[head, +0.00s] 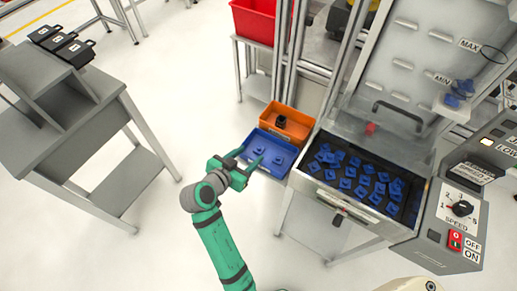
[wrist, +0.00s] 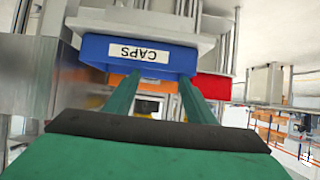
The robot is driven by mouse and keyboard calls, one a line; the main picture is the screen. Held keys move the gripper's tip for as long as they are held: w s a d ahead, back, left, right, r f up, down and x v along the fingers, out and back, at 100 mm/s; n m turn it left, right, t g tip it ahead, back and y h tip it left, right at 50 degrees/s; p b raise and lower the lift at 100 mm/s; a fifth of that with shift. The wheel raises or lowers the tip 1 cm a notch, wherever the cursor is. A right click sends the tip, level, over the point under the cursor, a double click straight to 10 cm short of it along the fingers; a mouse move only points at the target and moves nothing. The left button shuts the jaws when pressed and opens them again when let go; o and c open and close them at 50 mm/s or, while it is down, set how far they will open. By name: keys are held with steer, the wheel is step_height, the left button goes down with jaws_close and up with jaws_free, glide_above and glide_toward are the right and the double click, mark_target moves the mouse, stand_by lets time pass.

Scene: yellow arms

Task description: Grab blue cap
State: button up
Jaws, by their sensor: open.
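Small blue caps (head: 277,160) lie in a shallow blue bin (head: 288,150) at the centre of the head view. Many more blue caps (head: 345,183) lie scattered in the dark tray of the machine to the right. My green gripper (head: 245,168) is open and empty at the left edge of the blue bin. In the wrist view, its two fingers (wrist: 158,92) stand apart and point toward the blue bin (wrist: 100,52), whose front label reads CAPS upside down. The caps inside the bin are hidden in the wrist view.
An orange bin (head: 300,127) with a black part (head: 281,121) adjoins the blue bin. A red bin (head: 258,22) stands on a stand behind. The machine's control panel (head: 450,215) is at right, a grey table (head: 50,125) at left. The floor between is clear.

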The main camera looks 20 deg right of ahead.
mark_target(258, 147)
steer(key=shift+x, duration=3.2)
steer(key=shift+w+a, duration=0.1)
steer(key=shift+c, duration=0.3)
steer(key=shift+f, duration=0.1)
steer(key=c, duration=1.1)
